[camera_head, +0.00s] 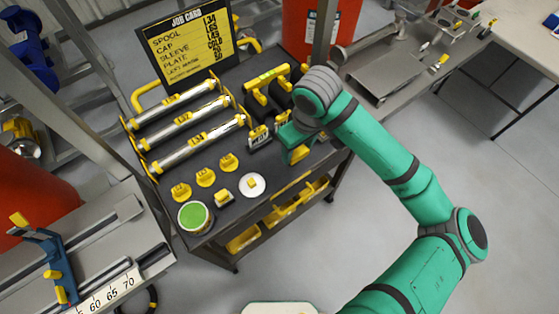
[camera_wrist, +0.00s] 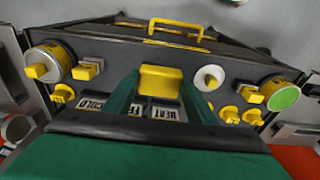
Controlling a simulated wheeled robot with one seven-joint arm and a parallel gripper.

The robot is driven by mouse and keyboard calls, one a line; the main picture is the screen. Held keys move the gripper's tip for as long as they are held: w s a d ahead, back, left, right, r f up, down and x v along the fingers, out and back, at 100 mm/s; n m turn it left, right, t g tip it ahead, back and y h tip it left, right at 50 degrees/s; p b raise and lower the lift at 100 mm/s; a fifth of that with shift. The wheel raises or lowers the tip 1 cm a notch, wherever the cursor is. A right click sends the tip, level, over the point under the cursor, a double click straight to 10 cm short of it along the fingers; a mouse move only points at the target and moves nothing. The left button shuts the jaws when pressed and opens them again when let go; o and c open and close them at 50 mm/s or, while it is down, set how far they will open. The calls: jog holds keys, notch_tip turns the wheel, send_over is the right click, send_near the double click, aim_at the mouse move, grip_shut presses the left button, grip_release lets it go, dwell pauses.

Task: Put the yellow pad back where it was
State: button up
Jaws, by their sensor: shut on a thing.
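The yellow pad (camera_wrist: 161,80) is a small block held between the two green fingers of my gripper (camera_wrist: 160,95) in the wrist view. In the head view, my gripper (camera_head: 295,143) is over the right front part of the dark cart top (camera_head: 225,170), and a bit of yellow shows at its tip. My arm hides part of the cart there. Labelled blocks reading HEAT (camera_head: 259,138) and COLD (camera_wrist: 93,104) are close to the gripper. I cannot tell whether the pad touches the cart top.
Silver rollers (camera_head: 188,120) with yellow ends lie at the cart's left. Several yellow knobs (camera_head: 205,177), a white disc (camera_head: 252,185) and a green-topped tin (camera_head: 194,216) stand along the front. A job card board (camera_head: 187,42) stands behind. Grey floor is clear to the right.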

jog(key=a+f, duration=0.1)
jog(key=f, duration=0.1)
jog(key=a+f, duration=0.1)
jog(key=a, duration=0.1)
jog(key=w+a+f, duration=0.1)
jog(key=f, duration=0.1)
jog(key=shift+a+f, duration=0.35)
notch_tip(320, 180, down, 3)
jog(key=shift+w+a+f, duration=0.1)
jog(key=shift+w+a, duration=0.05)
jog(key=shift+f, duration=0.1)
jog(key=shift+s+a+f, duration=0.1)
jog(key=shift+s, duration=0.1)
jog(key=o, duration=1)
jog(key=shift+o, duration=0.2)
